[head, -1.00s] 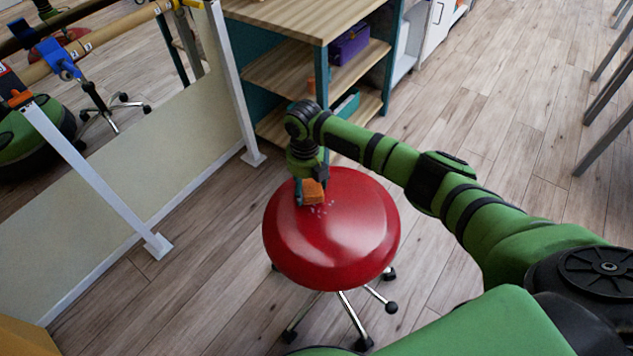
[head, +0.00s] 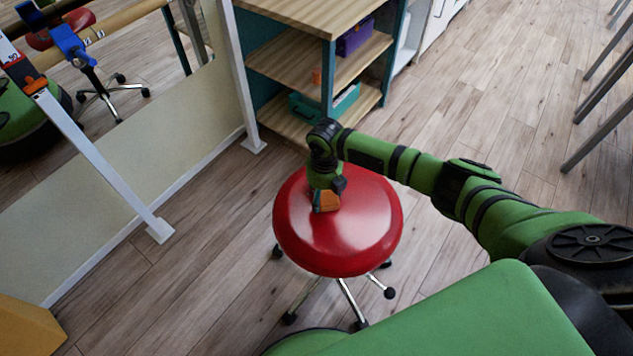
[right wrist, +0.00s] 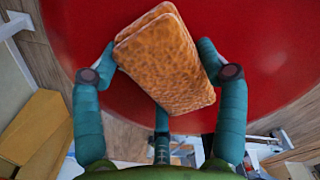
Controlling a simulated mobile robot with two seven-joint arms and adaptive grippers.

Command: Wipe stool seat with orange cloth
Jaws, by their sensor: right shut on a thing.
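The round red stool seat (head: 365,235) is in the middle of the head view, on a chrome base with casters. It also fills the upper part of the right wrist view (right wrist: 260,45). My right gripper (head: 325,203) reaches down over the left part of the seat. It is shut on the orange cloth (head: 329,202), a thick folded pad held between both fingers in the right wrist view (right wrist: 170,65). The cloth is at the seat's surface; whether it touches is hard to tell. The seat under it is hidden. My left gripper is out of view.
A wooden shelf unit (head: 290,68) with a teal box (head: 345,101) and a purple box (head: 353,40) stands behind the stool. A mirror panel with bars and a white post (head: 110,175) is at left. Floor to the right (head: 500,110) is clear.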

